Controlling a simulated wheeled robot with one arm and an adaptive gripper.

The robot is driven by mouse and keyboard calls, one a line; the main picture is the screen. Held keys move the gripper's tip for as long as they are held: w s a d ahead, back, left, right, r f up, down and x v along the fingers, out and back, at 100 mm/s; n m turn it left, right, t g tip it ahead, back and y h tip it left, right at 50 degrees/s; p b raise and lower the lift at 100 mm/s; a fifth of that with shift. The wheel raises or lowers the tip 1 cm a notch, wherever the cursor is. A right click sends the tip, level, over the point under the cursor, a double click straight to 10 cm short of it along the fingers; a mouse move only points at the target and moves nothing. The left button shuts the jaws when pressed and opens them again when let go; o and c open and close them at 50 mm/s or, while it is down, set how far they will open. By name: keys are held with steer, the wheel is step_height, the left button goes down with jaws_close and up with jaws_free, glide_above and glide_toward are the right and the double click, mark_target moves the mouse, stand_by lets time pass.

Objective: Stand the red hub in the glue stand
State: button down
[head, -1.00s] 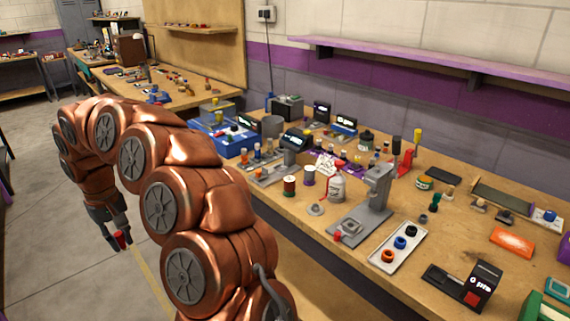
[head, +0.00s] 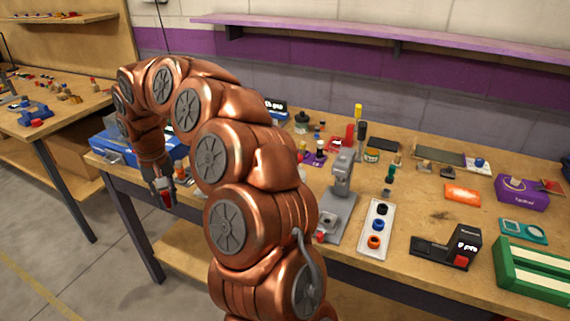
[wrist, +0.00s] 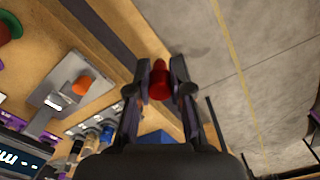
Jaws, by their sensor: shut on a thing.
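The red hub (wrist: 160,82) is clamped between the two fingertips of my gripper (wrist: 160,90) in the wrist view. In the head view my gripper (head: 164,194) points down at the left, with the hub (head: 166,197) showing as a small red piece in it. The gripper looks to be in front of the bench's front edge, over the floor. A grey upright stand (head: 343,178) with a base plate stands on the bench, right of my arm, with a small red-marked part at its front. I cannot tell for certain whether this is the glue stand.
A white tray (head: 371,247) holds black, blue and orange rings beside the grey stand. In the wrist view a grey plate (wrist: 63,75) carries an orange piece. A black box (head: 464,246) and a green case (head: 534,270) are at the right. My arm hides part of the bench.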

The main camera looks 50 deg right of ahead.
steer(key=s+d+r+m+p, duration=0.3)
steer(key=s+d+m, duration=0.4)
steer(key=s+d, duration=0.3)
steer(key=s+d+r+m+p, duration=0.3)
steer(key=s+d+m+p, duration=0.2)
steer(key=s+d, duration=0.5)
steer(key=shift+s+d+r+m+p, duration=0.15)
steer(key=shift+s+d+m+p, duration=0.2)
steer(key=shift+m, duration=0.85)
steer(key=shift+w+f, duration=0.1)
steer(key=shift+f, duration=2.8)
steer(key=shift+f+b, duration=1.2)
steer(key=shift+f, duration=0.3)
steer(key=c, duration=1)
jaws_free()
